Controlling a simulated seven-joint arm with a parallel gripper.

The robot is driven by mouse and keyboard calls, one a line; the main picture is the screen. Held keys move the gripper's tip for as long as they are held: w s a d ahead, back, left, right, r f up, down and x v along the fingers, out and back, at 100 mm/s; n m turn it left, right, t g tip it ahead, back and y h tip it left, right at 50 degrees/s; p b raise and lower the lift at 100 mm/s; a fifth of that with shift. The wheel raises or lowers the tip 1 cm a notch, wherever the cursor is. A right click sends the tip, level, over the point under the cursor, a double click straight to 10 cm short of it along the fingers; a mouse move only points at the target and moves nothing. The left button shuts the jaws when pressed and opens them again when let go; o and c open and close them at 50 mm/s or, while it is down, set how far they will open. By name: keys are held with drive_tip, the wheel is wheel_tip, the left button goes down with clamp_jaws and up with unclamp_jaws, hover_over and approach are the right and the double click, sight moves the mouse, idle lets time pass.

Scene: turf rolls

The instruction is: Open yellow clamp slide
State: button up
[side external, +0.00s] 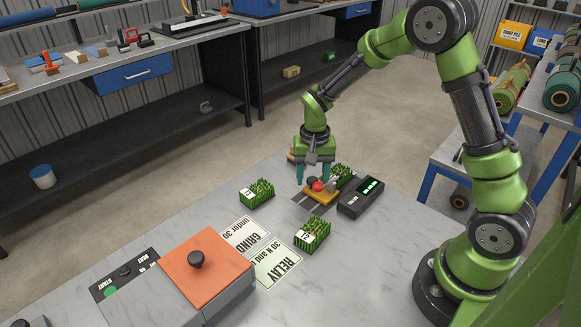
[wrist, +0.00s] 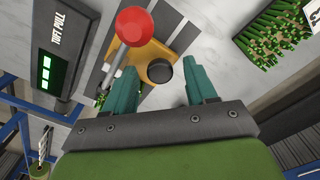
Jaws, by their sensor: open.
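The yellow clamp slide (side external: 322,196) sits on a dark grey track on the bench, beside the tuft pull meter. It carries a red ball on a metal lever (wrist: 135,27) and a short black knob (wrist: 160,70). My gripper (side external: 314,176) is directly over the slide, pointing down. In the wrist view my gripper (wrist: 150,76) is open, its teal fingers spread on either side of the black knob, with visible gaps. Nothing is held. I cannot tell whether the fingertips are down at the knob's height. A turf piece (side external: 342,174) stands behind the slide, partly hidden.
The black tuft pull meter (side external: 360,198) stands close to the slide. Two more turf pieces (side external: 257,193) (side external: 312,235) lie nearer the GRIND (side external: 245,233) and RELAY (side external: 277,262) cards. An orange-lidded box (side external: 205,267) and start panel (side external: 125,274) are at the front left.

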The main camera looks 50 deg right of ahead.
drive_tip(key=shift+c, duration=0.4)
clamp_jaws()
drive_tip(key=shift+a, duration=0.1)
drive_tip(key=shift+a, duration=1.5)
drive_tip(key=shift+o, duration=0.4)
unclamp_jaws()
drive_tip(key=shift+r, duration=0.1)
wheel_tip(320, 180, up, 17)
